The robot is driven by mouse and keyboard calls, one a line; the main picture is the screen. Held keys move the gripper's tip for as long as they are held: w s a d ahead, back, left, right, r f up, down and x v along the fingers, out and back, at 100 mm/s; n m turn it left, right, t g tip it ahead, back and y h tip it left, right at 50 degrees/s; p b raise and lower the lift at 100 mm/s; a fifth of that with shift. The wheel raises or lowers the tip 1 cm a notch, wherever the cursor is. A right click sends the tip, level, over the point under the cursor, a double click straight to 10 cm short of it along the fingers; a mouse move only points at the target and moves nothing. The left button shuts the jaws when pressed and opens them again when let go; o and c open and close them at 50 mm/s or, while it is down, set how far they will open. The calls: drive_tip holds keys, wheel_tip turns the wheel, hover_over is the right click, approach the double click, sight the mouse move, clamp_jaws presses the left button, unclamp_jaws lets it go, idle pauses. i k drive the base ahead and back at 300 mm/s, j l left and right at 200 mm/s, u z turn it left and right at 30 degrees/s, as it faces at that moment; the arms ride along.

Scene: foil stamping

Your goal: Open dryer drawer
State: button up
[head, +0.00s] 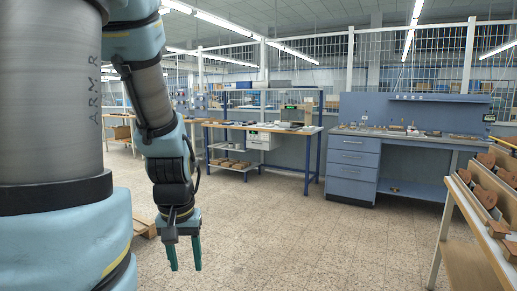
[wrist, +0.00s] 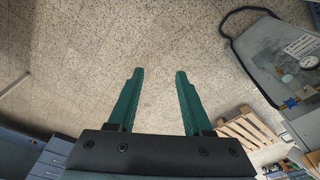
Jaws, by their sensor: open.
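My gripper (head: 184,256) hangs from my arm at the left of the head view, fingers pointing down over bare floor. It is open and empty. In the wrist view its two green fingers (wrist: 159,76) stand apart with only floor between them. A white drawer-like box (head: 262,139) is mounted under the top of the middle workbench, well away from my gripper. A blue cabinet with several closed drawers (head: 352,160) stands under the right bench. No label tells me which one is the dryer drawer.
The middle workbench (head: 270,128) has blue legs and a lower shelf. The blue right bench (head: 415,134) carries small items. A sloped rack (head: 490,235) with wooden pieces fills the right edge. A pallet (wrist: 245,132) lies on the floor. The central floor is clear.

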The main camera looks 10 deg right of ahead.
sight(264, 143)
drive_tip(key=i+l+z, duration=0.2)
drive_tip(key=i, duration=0.3)
drive_tip(key=i+z, duration=0.25)
drive_tip(key=i, duration=0.25)
drive_tip(key=i+z, duration=0.1)
drive_tip(key=i, duration=4.3)
drive_tip(key=i+l+u, duration=0.1)
drive_tip(key=i+u, duration=0.15)
drive_tip(key=i, duration=0.3)
drive_tip(key=i+l+u, duration=0.15)
drive_tip(key=i+u, duration=0.15)
drive_tip(key=i, duration=0.25)
drive_tip(key=i+l+u, duration=0.25)
drive_tip(key=i, duration=0.25)
drive_tip(key=i+l+u, duration=0.9)
drive_tip(key=l+u, duration=0.15)
drive_tip(key=l, duration=0.15)
